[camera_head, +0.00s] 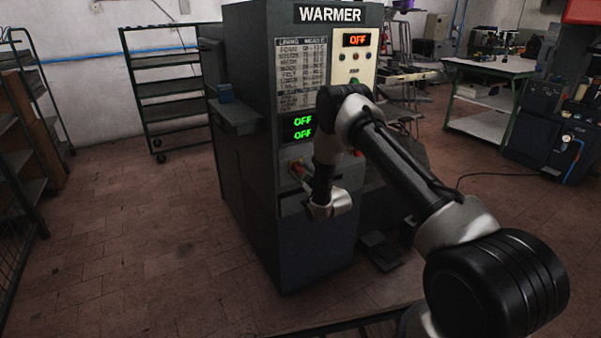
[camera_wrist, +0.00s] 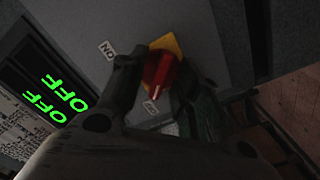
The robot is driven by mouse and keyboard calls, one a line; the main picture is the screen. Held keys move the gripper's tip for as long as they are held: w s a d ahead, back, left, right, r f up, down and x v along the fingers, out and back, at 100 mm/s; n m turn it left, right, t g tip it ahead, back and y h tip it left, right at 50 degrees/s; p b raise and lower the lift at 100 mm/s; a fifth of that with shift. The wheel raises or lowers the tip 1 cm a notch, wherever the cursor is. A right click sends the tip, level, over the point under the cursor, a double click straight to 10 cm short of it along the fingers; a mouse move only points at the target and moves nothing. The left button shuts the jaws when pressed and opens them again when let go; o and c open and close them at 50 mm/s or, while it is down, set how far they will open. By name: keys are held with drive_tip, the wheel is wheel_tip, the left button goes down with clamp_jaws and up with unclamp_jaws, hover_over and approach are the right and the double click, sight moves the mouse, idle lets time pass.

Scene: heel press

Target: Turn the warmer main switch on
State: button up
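The warmer (camera_head: 250,185) is a tall dark grey cabinet with a "WARMER" sign. Its main switch (camera_wrist: 160,72) is a red rotary knob on a yellow plate, with an "ON" label (camera_wrist: 107,50) at the upper left and a small label, hard to read, below. The knob's white mark points down toward this lower label. In the head view my gripper (camera_head: 301,172) reaches the switch low on the front. In the wrist view its two fingers (camera_wrist: 158,88) stand on either side of the knob; contact is too dark to tell.
Two green displays (camera_head: 303,128) read OFF, and an orange display (camera_head: 356,40) above reads OFF. A rack (camera_head: 165,88) stands at the back left. A workbench (camera_head: 490,66) and a dark machine (camera_head: 545,125) are at the right. The floor left of the warmer is clear.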

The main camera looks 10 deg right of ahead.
drive_tip(key=shift+w, duration=0.25)
drive_tip(key=shift+c, duration=0.5)
clamp_jaws()
